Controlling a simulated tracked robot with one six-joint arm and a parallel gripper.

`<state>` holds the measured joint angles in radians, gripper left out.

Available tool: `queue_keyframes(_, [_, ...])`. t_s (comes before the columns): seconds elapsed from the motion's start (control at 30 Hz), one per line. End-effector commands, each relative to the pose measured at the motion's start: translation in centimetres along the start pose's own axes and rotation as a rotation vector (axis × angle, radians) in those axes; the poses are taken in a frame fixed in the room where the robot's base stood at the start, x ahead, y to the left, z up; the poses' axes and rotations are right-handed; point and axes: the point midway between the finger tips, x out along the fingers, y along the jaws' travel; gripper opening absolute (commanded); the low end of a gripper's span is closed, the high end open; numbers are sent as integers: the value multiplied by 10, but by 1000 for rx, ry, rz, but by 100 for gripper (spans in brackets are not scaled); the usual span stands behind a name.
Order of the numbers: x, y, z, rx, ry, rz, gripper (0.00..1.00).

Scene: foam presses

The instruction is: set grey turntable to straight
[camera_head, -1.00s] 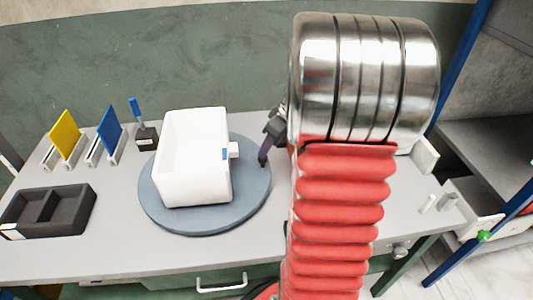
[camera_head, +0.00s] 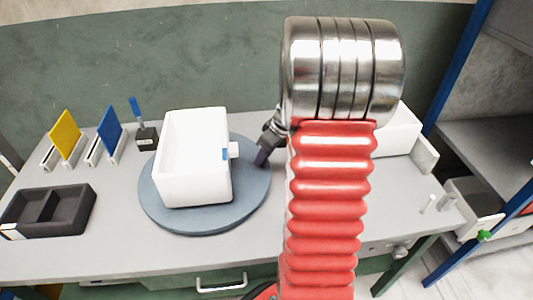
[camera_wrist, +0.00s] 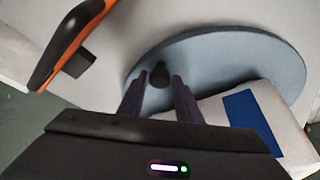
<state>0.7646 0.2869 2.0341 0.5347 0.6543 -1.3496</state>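The grey-blue round turntable (camera_head: 255,195) lies on the table with a white open box (camera_head: 195,190) on it. The box sits nearly straight, with a small white tab and blue mark on its right side. In the wrist view the turntable (camera_wrist: 220,55) fills the upper right, and the box (camera_wrist: 285,110) with a blue patch is at lower right. A dark round knob (camera_wrist: 158,77) stands near its rim, between and just beyond my fingertips. My gripper (camera_wrist: 158,85) is open, its dark fingers apart. In the head view my gripper (camera_head: 264,156) is at the turntable's right edge.
Yellow (camera_head: 65,135) and blue (camera_head: 109,130) panels stand in holders at left. A black divided tray (camera_head: 75,212) is at front left. A white block (camera_head: 398,132) is partly hidden behind my arm. An orange and black object (camera_wrist: 70,40) shows in the wrist view.

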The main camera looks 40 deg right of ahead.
Motion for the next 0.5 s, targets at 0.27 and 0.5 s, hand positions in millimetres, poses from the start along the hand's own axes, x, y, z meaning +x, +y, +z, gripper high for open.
queue_keyframes(0.27, [0, 0, 0, 0, 0, 0, 11])
queue_keyframes(0.5, [0, 0, 0, 0, 0, 0, 0])
